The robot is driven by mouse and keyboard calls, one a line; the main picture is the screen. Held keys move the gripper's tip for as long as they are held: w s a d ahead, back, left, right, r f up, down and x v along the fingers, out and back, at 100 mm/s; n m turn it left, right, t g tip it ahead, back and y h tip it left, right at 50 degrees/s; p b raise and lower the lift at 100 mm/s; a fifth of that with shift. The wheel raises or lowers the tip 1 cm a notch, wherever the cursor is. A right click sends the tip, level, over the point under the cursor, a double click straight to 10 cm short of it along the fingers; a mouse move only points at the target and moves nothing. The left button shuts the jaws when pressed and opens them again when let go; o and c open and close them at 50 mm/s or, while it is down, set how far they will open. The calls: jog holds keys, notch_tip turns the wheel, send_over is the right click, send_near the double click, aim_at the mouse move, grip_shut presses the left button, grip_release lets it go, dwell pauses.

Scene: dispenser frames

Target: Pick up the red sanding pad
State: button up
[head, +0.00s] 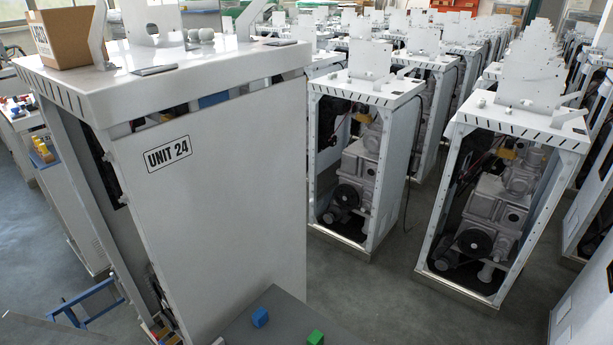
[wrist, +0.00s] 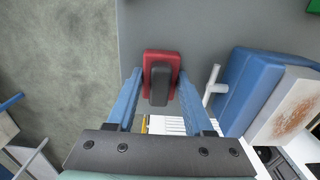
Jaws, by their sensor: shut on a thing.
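The red sanding pad (wrist: 147,70) is a small red block with a dark grey grip on top, in the upper middle of the wrist view. My gripper (wrist: 159,75) has its two blue fingers on the left and right sides of the pad, shut on it. The pad is seen over a grey surface (wrist: 210,30); I cannot tell whether it still touches that surface. In the head view neither my gripper nor the red pad shows.
In the wrist view, a blue object (wrist: 245,85) with a pale, brown-stained face lies close right of my gripper. Floor (wrist: 60,60) shows left. In the head view, a blue block (head: 260,317) and green block (head: 316,338) sit below the UNIT 24 cabinet (head: 220,190).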

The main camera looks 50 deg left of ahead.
grip_shut()
jog(key=shift+r, duration=0.1)
notch_tip(320, 180, up, 10)
jog(key=shift+f+b, duration=0.1)
jog(key=shift+b, duration=0.4)
